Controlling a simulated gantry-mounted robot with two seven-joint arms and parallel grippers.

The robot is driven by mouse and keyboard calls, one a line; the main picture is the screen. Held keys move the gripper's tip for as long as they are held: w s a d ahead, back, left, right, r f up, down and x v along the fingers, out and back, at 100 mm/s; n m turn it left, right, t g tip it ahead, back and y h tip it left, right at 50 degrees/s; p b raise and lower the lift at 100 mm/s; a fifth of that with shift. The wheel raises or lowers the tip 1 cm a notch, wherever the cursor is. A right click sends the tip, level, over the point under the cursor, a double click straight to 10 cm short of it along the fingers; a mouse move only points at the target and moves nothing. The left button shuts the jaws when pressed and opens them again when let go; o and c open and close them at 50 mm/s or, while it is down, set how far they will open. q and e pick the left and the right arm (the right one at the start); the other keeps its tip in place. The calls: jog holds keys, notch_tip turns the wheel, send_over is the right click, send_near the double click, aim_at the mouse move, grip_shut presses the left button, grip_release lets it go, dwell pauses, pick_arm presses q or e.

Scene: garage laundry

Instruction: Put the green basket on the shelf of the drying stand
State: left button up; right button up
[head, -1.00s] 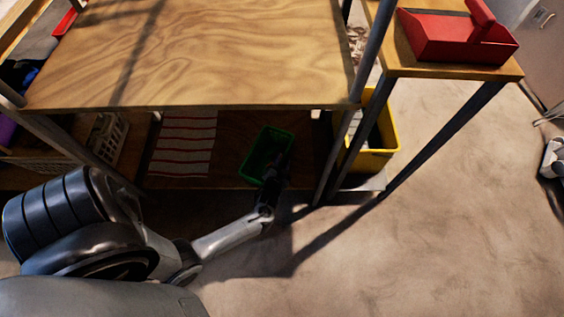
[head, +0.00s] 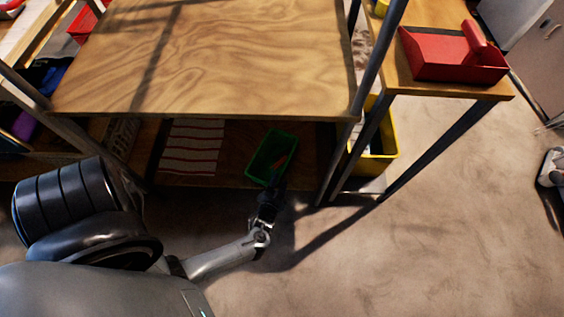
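The green basket (head: 264,158) sits on the low wooden shelf (head: 231,172) under the large wooden top (head: 215,55) of the stand, near the shelf's front edge. Something orange-red shows inside it. My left gripper (head: 270,193) is dark and small in the head view, just in front of the basket on the near side. A small overlap at the basket's near end hides whether they touch. Its fingers are too dark to tell if they are open or shut. My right gripper is not in view.
A red-and-white striped cloth (head: 192,147) lies on the low shelf left of the basket. A stand leg (head: 337,155) and a yellow bin (head: 384,139) are to its right. A red caddy (head: 455,57) rests on the side table. The floor in front is clear.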

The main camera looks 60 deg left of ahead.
pick_arm(q)
jog(key=w+d+r+g+h, duration=0.2)
jog(key=d+r+g+h, duration=0.1)
jog(key=d+r+h, duration=0.5)
jog(key=s+d+r+m+g+h, duration=0.1)
jog(key=s+d+r+g, duration=0.3)
jog(key=s+r, duration=0.7)
notch_tip(320, 180, up, 4)
jog(key=shift+d+f+m+g, duration=0.25)
jog(key=shift+m+g, duration=0.25)
jog(key=shift+m, duration=0.3)
jog(key=shift+s+r+p, duration=0.1)
jog(key=shift+p, duration=0.2)
notch_tip(320, 180, up, 65)
jog(key=p, duration=6.5)
jog(key=shift+r, duration=0.2)
